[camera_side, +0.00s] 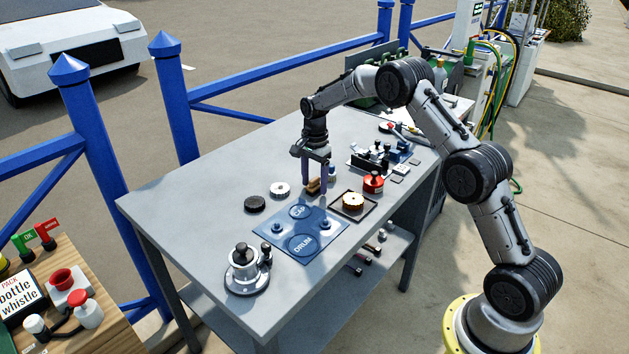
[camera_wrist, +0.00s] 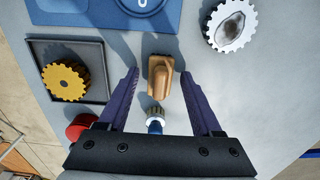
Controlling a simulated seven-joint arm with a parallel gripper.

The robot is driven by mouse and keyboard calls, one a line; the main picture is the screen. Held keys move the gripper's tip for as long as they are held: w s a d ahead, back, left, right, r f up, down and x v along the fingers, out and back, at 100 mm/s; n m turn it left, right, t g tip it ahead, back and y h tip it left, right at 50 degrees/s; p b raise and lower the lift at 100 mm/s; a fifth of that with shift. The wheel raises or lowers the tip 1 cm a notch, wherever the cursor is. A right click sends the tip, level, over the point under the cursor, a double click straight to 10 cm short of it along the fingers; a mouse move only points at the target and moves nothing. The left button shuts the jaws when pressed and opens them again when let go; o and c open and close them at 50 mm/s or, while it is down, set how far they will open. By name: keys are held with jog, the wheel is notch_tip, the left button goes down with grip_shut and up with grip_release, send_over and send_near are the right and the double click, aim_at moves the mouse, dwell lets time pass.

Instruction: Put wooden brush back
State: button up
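The wooden brush (camera_wrist: 160,77), a small tan wooden block with a raised grip, lies on the grey table. In the side view the brush (camera_side: 314,186) shows near my fingertips, partly hidden by them. My gripper (camera_wrist: 160,72) points down with its two dark purple fingers spread. The brush lies between the fingertips in the wrist view, with a clear gap on each side. In the side view my gripper (camera_side: 315,192) is low over the table; I cannot tell its exact height above the brush.
A blue mat (camera_side: 291,244) marked "DRUM" lies in front. A tray (camera_wrist: 98,92) holding a yellow gear (camera_wrist: 66,80) and a red-topped part (camera_side: 373,182) are close by. A white gear (camera_wrist: 232,25) and a blue-handled bristled tool (camera_wrist: 155,116) are near my fingers.

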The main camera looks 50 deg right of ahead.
aim_at(315, 179)
notch_tip(315, 179, up, 13)
jog(key=s+a+r+n+t, duration=0.1)
jog(key=s+a+r+n, duration=0.35)
jog(key=s+r, duration=0.2)
jog(key=s+a+r+n+t, duration=0.1)
jog(key=s+a+r+n, duration=0.25)
jog(key=s, duration=0.65)
jog(key=s+a+r+n+t, duration=0.25)
jog(key=s+a+n, duration=0.25)
jog(key=s, duration=0.4)
jog(key=s+a+f+n, duration=0.2)
jog(key=s+f+n, duration=0.3)
jog(key=s, duration=0.6)
jog(key=shift+s+t, duration=0.3)
jog(key=shift+t, duration=0.15)
